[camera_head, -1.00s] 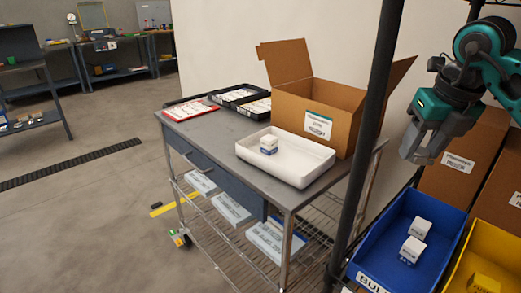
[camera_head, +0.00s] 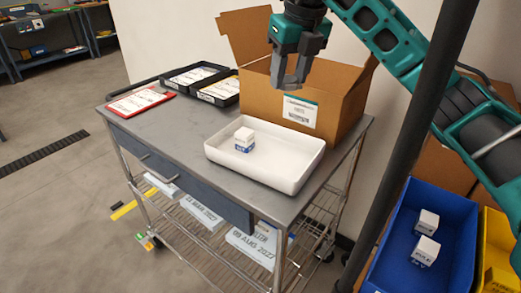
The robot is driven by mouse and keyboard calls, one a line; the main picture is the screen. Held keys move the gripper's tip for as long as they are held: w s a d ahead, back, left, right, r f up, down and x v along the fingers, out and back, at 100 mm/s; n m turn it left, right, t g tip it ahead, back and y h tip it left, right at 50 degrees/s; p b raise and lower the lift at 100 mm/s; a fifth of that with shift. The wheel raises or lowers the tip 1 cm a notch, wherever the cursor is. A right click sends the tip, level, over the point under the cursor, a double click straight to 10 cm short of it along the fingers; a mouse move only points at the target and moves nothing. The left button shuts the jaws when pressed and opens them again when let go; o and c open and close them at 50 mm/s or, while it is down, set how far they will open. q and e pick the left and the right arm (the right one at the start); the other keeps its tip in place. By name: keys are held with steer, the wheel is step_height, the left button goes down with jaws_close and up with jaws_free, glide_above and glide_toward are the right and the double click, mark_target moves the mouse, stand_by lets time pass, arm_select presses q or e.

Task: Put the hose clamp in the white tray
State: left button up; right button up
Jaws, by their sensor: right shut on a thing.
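The white tray (camera_head: 300,173) sits on the grey top of a cart. A small white and blue box (camera_head: 244,140) stands in the left part of the tray. My right gripper (camera_head: 290,84) points down above and behind the tray, in front of the open cardboard box in the picture. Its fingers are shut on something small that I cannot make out. I cannot pick out a hose clamp by its looks. My left gripper is out of view.
The open cardboard box (camera_head: 345,105) stands behind the tray. Black trays (camera_head: 205,80) and a red-edged sheet (camera_head: 140,102) lie farther left on the cart (camera_head: 170,128). A dark post (camera_head: 412,130) rises at right, beside blue (camera_head: 385,265) and yellow (camera_head: 495,245) bins.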

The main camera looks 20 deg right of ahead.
mark_target(282, 162)
step_height(282, 162, down, 19)
steer(key=shift+s+b, duration=0.1)
steer(key=shift+b, duration=0.85)
steer(key=shift+f, duration=0.2)
steer(key=o, duration=1)
steer(key=shift+o, duration=0.2)
steer(key=shift+s+r, duration=0.1)
steer(key=shift+r, duration=0.55)
steer(key=p+v, duration=0.1)
steer(key=v, duration=1)
